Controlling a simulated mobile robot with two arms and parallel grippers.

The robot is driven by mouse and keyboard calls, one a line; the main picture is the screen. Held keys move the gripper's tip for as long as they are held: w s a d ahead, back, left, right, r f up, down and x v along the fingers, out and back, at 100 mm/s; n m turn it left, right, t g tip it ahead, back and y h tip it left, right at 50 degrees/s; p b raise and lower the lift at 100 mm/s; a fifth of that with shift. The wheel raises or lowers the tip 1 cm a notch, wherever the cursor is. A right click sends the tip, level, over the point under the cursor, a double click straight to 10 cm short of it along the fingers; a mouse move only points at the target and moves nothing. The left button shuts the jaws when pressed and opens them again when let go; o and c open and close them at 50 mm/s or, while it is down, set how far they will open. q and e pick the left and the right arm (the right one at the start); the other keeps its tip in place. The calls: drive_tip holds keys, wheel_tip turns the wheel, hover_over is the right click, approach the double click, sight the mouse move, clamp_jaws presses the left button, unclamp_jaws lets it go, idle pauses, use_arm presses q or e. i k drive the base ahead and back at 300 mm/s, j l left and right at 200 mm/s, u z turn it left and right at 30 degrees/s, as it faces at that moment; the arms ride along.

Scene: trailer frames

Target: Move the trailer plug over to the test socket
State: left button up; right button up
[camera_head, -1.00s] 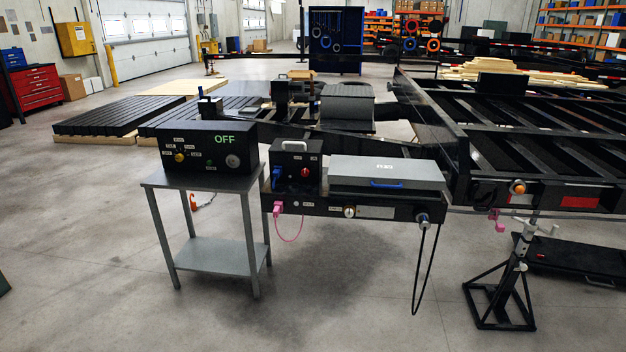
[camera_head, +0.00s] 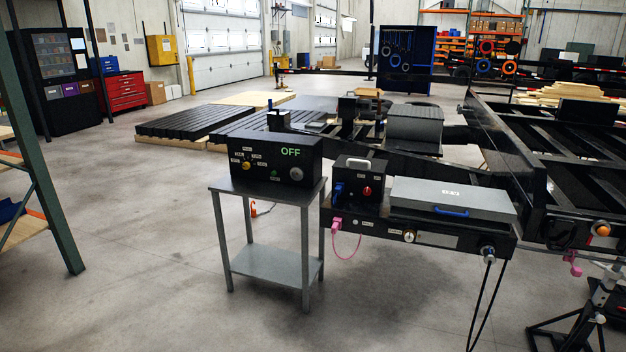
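The trailer plug (camera_head: 488,252) sits at the right end of the front face of the black trailer frame, with a black cable looping down from it. A black tester box (camera_head: 262,160) stands on a small grey table and shows OFF in green. A round grey socket (camera_head: 296,174) is on the right of the box's front and looks empty; it appears to be the test socket. Neither of my grippers is in view.
The grey table (camera_head: 268,190) stands left of the trailer tongue. A black jack stand (camera_head: 580,325) is at the lower right. A green-post shelf (camera_head: 50,190) is at the left edge. The floor in front is clear.

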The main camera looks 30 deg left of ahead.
sight(488, 252)
drive_tip(key=i+l+u, duration=0.1)
drive_tip(key=i, duration=0.4)
drive_tip(key=i+l+u, duration=0.1)
drive_tip(key=i+l, duration=0.2)
drive_tip(key=i, duration=0.15)
